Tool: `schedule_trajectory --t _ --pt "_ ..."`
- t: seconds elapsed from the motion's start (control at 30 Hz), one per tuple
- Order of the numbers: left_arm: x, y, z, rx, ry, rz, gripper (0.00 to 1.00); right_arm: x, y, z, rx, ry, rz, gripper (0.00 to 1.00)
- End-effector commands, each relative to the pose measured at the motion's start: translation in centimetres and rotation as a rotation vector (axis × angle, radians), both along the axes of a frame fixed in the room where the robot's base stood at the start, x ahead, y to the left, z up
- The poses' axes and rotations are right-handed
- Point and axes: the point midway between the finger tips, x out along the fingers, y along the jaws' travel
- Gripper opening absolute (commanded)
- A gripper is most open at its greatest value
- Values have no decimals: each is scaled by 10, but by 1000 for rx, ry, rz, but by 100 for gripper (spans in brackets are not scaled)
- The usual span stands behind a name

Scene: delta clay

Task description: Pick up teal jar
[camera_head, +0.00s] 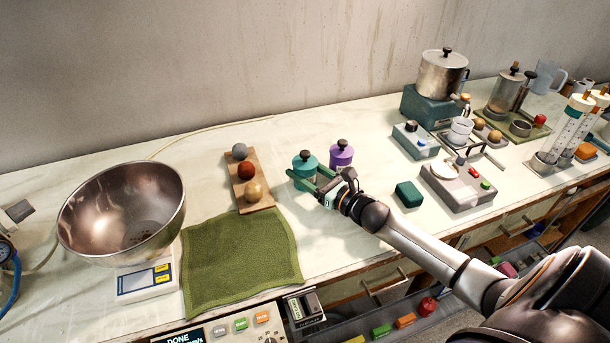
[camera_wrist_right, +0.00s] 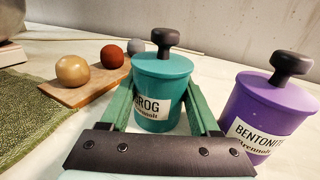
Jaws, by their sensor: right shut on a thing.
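The teal jar (camera_head: 304,167) stands upright on the worktop, right of the wooden board. It has a black knob on its lid, and in the right wrist view the jar (camera_wrist_right: 162,85) shows a white label reading "GROG". My right gripper (camera_head: 311,181) reaches in from the right, its green fingers on both sides of the jar. In the right wrist view the fingers (camera_wrist_right: 160,108) are shut on the jar's body. The jar's base is partly hidden, so I cannot tell whether it is clear of the worktop. My left gripper is not in view.
A purple jar (camera_head: 341,154) labelled "BENTONITE" stands close right of the teal jar. A wooden board (camera_head: 236,180) with three balls lies to the left, beside a green cloth (camera_head: 240,258) and a metal bowl (camera_head: 120,210) on a scale. A dark green block (camera_head: 409,194) is to the right.

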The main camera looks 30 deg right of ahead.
Motion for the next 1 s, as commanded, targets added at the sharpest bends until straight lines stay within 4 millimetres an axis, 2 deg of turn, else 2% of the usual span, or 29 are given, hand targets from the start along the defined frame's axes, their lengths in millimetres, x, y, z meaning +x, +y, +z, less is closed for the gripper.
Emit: schedule_trajectory --t 0.07,0.43,0.77,0.87,1.0 --pt "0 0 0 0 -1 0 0 0 0 0 0 0 0 42" --pt "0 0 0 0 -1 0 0 0 0 0 0 0 0 0" --pt "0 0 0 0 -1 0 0 0 0 3 -1 -2 1 0" --pt "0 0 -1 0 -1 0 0 0 0 9 -1 -3 1 0" --pt "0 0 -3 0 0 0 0 0 0 29 -5 -7 3 0"
